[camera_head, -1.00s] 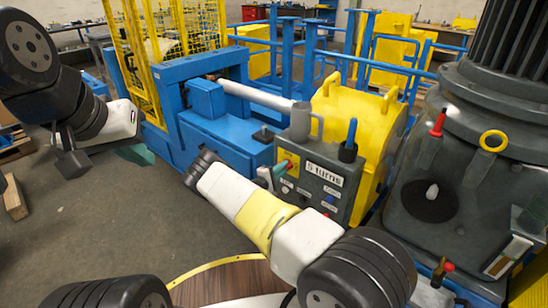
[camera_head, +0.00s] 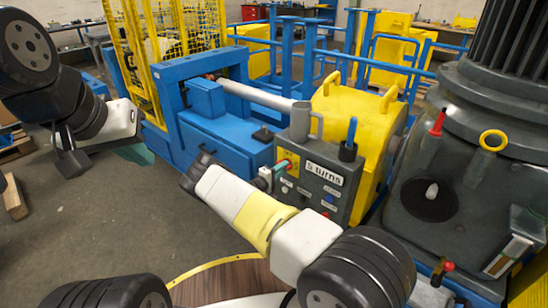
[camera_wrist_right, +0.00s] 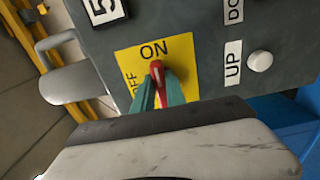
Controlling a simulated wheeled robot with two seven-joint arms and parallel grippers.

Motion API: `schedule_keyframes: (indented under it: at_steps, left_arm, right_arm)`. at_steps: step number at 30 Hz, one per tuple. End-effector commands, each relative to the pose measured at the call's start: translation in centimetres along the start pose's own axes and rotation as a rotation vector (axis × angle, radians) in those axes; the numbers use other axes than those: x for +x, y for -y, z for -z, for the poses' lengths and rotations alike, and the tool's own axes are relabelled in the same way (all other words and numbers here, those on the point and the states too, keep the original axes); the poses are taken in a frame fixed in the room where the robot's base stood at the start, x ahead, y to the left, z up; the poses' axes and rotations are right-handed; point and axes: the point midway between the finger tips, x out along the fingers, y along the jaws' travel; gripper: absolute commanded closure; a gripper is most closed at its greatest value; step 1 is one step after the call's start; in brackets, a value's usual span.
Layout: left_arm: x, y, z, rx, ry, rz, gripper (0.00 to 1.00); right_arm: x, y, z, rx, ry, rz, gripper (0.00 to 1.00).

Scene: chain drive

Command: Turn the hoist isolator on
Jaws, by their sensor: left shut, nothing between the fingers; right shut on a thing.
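The isolator is a red handle (camera_wrist_right: 157,72) on a yellow plate (camera_wrist_right: 181,58) marked ON and OFF, on the grey control box (camera_head: 318,185). In the right wrist view the handle's visible end lies just below the word ON; OFF is to its left. My right gripper (camera_head: 271,175) is shut on the handle. Its green fingers (camera_wrist_right: 160,95) sit either side of it and hide its lower part. My left gripper (camera_head: 142,153) is shut and empty, over the floor at the left, well away from the box.
UP (camera_wrist_right: 233,63) and DOWN labels and a white button (camera_wrist_right: 260,61) are close right of the plate in the wrist view. A yellow housing (camera_head: 360,120) is behind. Open floor (camera_head: 85,225) is at left.

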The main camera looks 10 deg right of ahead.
Motion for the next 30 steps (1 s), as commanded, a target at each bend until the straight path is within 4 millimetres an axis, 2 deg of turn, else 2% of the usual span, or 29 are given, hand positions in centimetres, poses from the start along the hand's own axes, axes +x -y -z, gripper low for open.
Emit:
schedule_keyframes:
  at_steps: [1, 4, 13, 16, 24, 30]
  left_arm:
    - [0.0, 0.0, 0.0, 0.000, 0.000, 0.000, 1.00]
    - [0.0, 0.0, 0.0, 0.000, 0.000, 0.000, 1.00]
    - [0.0, 0.0, 0.0, 0.000, 0.000, 0.000, 1.00]
    - [0.0, 0.0, 0.0, 0.000, 0.000, 0.000, 1.00]
    - [0.0, 0.0, 0.0, 0.000, 0.000, 0.000, 1.00]
    - [0.0, 0.0, 0.0, 0.000, 0.000, 0.000, 1.00]
  right_arm:
    - [0.0, 0.1, 0.0, 0.002, 0.001, 0.001, 0.82]
    - [0.0, 0.0, 0.0, 0.002, 0.001, 0.001, 0.62]
    - [-0.1, 0.0, 0.0, 0.001, 0.000, 0.001, 0.62]
    - [-0.6, 0.0, 0.0, 0.000, 0.000, 0.001, 0.62]
    - [-5.1, 0.0, 0.1, 0.000, -0.001, 0.001, 0.62]
    - [-7.4, 0.1, 0.0, 0.001, 0.000, 0.001, 0.62]
